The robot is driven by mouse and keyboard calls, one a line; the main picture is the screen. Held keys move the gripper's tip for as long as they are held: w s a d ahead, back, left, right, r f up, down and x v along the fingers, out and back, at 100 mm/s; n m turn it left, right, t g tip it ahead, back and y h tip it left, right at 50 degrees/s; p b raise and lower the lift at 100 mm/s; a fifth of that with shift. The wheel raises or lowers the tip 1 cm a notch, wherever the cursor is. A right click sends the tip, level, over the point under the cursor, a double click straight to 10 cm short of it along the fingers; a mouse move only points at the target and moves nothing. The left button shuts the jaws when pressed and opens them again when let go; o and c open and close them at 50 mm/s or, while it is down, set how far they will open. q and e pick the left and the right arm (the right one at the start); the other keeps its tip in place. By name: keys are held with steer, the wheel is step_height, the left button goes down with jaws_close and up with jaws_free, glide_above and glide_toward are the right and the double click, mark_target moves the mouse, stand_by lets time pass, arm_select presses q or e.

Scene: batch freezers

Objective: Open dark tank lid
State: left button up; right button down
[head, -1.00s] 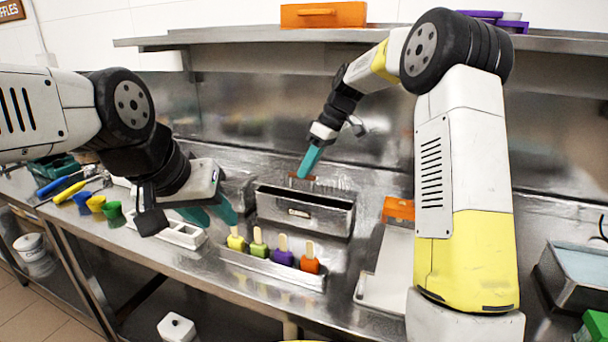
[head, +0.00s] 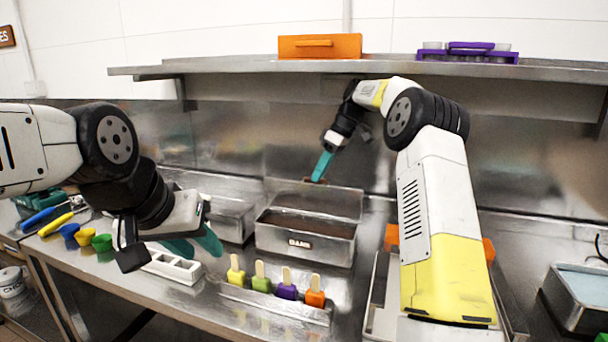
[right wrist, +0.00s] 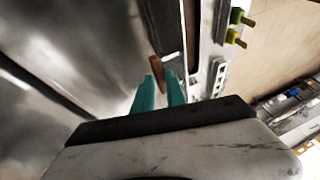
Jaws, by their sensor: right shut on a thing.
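My right gripper (head: 319,178) is at the lid's upper edge, shut on the brown lid handle. The handle (right wrist: 156,67) also shows between the teal fingers in the right wrist view. My left gripper (head: 195,246) hangs over the white tray at left, its teal fingers apart and empty.
A second steel tank (head: 230,216) stands to the left. Several popsicles sit in a steel holder (head: 272,303) in front. A white tray (head: 172,268) and colored cups (head: 85,236) are at left. A shelf (head: 400,65) runs above, with an orange box (head: 319,46).

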steer(key=shift+w+d+f, duration=0.25)
steer(key=shift+w+f, duration=0.35)
steer(key=shift+f, duration=0.1)
steer(key=shift+w+d+f, duration=0.2)
steer(key=shift+w+f, duration=0.35)
steer(key=shift+f, duration=0.2)
steer(key=shift+w+d+f, duration=0.25)
steer(key=shift+w+f, duration=0.35)
steer(key=shift+f, duration=0.1)
steer(key=shift+w+d+f, duration=0.1)
steer(key=shift+d, duration=0.15)
steer(key=c, duration=1.4)
jaws_free()
steer(key=shift+w+f+g, duration=0.2)
steer(key=shift+w+g, duration=0.05)
steer(key=shift+g, duration=0.05)
steer(key=shift+r, duration=0.25)
steer(key=s+a+r, duration=0.1)
steer(key=s, duration=0.4)
steer(key=s+a+r, duration=0.1)
steer(key=s+r, duration=0.1)
steer(key=s, duration=0.3)
steer(key=s+r, duration=0.1)
steer(key=s, duration=0.5)
steer(key=shift+a+r, duration=0.4)
